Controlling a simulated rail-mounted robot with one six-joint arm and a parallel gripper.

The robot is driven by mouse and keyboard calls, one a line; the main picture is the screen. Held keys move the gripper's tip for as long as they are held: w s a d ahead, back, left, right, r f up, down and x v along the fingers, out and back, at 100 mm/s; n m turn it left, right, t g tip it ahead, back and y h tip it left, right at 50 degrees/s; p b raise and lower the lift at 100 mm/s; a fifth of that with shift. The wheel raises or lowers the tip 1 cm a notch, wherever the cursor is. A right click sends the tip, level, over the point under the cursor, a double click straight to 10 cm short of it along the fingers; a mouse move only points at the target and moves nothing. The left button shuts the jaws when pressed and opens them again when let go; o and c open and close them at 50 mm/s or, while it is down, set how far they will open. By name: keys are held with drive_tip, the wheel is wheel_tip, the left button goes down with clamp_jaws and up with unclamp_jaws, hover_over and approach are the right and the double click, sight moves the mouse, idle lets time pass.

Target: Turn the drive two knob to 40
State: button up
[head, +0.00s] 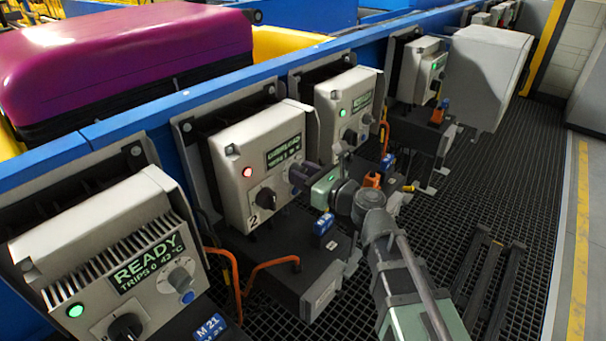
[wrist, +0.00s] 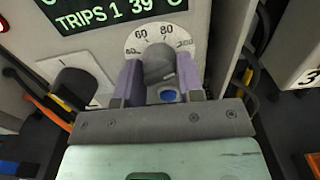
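Drive two (head: 232,170) is a pale grey box marked "2" with a red lamp and a green-lit display. My gripper (head: 298,178) is at the right of its front. In the wrist view, a grey knob (wrist: 158,68) with a blue patch below it stands before a white dial showing 60, 80 and 100. My gripper's two purple fingers (wrist: 160,82) are on either side of the knob, close to it. Whether they touch it is not clear. The lower scale is hidden, and I cannot read the knob's setting. The display (wrist: 115,12) reads "TRIPS 1 39".
Left of the dial is a black rotary switch (wrist: 75,88). A drive reading "READY" (head: 105,265) stands at near left, and another (head: 345,105) beyond drive two. Orange cables (head: 270,265) hang below drive two. Dark floor grating (head: 500,190) lies open at right.

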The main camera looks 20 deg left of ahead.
drive_tip(key=shift+c, duration=0.9)
